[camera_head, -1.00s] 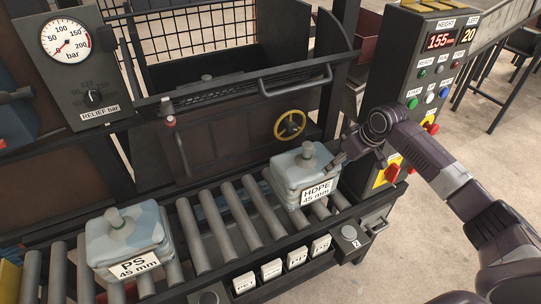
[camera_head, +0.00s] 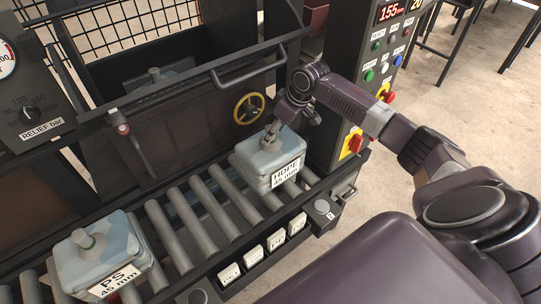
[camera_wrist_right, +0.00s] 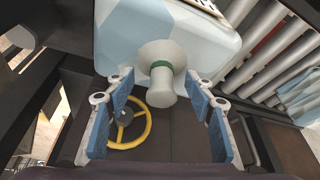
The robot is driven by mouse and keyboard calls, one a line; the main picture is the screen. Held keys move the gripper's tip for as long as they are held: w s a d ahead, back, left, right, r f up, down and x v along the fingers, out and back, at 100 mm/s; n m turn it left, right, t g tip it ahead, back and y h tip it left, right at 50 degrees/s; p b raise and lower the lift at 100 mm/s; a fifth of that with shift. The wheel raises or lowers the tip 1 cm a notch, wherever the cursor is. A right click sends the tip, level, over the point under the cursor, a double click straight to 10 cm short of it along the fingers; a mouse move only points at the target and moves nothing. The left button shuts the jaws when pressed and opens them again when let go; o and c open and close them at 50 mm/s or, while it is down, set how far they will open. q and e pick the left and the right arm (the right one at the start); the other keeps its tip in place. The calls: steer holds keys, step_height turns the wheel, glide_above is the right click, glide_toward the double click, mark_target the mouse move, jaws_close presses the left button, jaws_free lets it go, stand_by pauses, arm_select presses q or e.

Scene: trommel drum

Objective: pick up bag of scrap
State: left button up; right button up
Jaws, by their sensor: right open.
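A pale blue-white bag of scrap labelled HDPE 45 mm (camera_head: 268,162) sits upright at the right end of the roller conveyor. In the right wrist view the bag (camera_wrist_right: 205,35) is at the top, with its grey neck and green band (camera_wrist_right: 160,70) pointing at the camera. My right gripper (camera_head: 278,130) is at the neck on top of this bag. Its blue-padded fingers are open, one on each side of the neck, with gaps showing. A similar bag labelled PS 45 mm (camera_head: 97,258) sits on the rollers at the left. My left gripper is not in view.
Bare rollers (camera_head: 206,210) lie between the two bags. A machine with a yellow handwheel (camera_head: 249,108) and a bar handle (camera_head: 250,68) stands close behind. A control column (camera_head: 350,95) rises right of the HDPE bag. Another bag-like thing (camera_head: 160,80) is inside the machine.

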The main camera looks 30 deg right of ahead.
steer(key=shift+x, duration=1.65)
steer(key=shift+r, duration=0.1)
jaws_close()
steer(key=shift+r, duration=0.1)
